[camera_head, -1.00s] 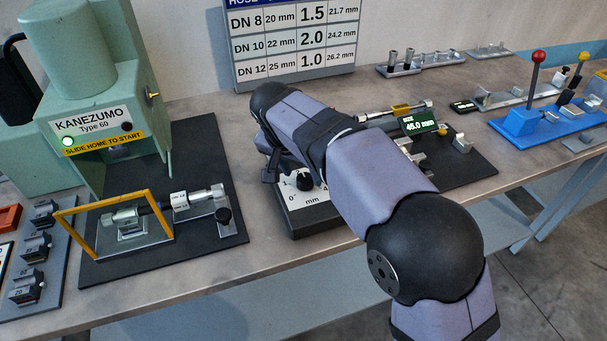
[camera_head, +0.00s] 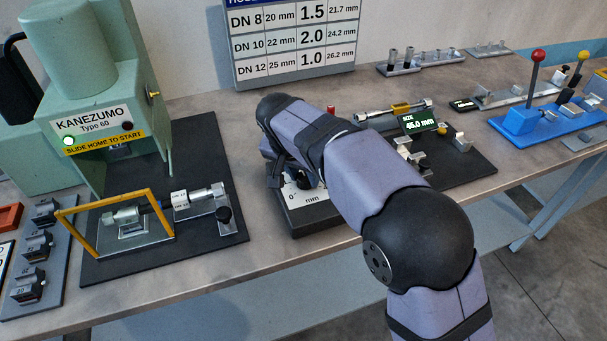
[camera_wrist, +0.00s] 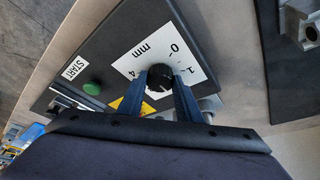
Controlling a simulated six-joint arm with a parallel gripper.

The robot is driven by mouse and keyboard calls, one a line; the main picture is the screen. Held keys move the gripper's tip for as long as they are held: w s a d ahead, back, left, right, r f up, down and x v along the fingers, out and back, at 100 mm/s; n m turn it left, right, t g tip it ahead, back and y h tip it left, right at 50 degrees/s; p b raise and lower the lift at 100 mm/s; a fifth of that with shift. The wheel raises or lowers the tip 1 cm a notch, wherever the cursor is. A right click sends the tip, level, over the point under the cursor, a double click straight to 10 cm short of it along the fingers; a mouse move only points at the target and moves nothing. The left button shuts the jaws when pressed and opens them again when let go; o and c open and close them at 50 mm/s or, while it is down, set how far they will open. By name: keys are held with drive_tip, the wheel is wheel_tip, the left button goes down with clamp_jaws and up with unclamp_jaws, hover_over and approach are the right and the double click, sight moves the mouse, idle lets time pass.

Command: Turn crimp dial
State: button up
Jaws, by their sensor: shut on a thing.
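The crimp dial is a black knob (camera_wrist: 159,79) on a white plate (camera_wrist: 138,40) marked 0, 1, 4 and mm in the wrist view. My gripper (camera_wrist: 160,91) is shut on the knob, with one blue finger on each side of it. A light pointer mark shows on the knob's face, but its exact reading is hard to tell. In the head view the dial box (camera_head: 305,218) sits near the front of the bench, and my arm hides most of it and the gripper.
A green START button (camera_wrist: 92,88) and a yellow label (camera_wrist: 131,105) lie close to my fingers. The green press (camera_head: 90,70) with a hose in its yellow-framed fixture (camera_head: 103,222) stands at left. A size display (camera_head: 420,123) reads 45.0 mm at right.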

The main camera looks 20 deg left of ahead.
drive_tip(key=n+y, duration=0.1)
drive_tip(key=n, duration=0.2)
drive_tip(key=shift+d, duration=0.15)
drive_tip(key=n, duration=0.1)
drive_tip(key=n+y, duration=0.1)
drive_tip(key=n, duration=0.1)
drive_tip(key=shift+w+d+r+g+y+p, duration=0.1)
drive_tip(key=shift+d+r+g+y+p, duration=0.05)
drive_tip(key=shift+g+y+p, duration=0.2)
drive_tip(key=n+g+y+p, duration=0.1)
drive_tip(key=n, duration=0.4)
drive_tip(key=shift+w+n, duration=0.1)
drive_tip(key=shift+n, duration=0.2)
drive_tip(key=o, duration=1)
drive_tip(key=shift+o, duration=0.2)
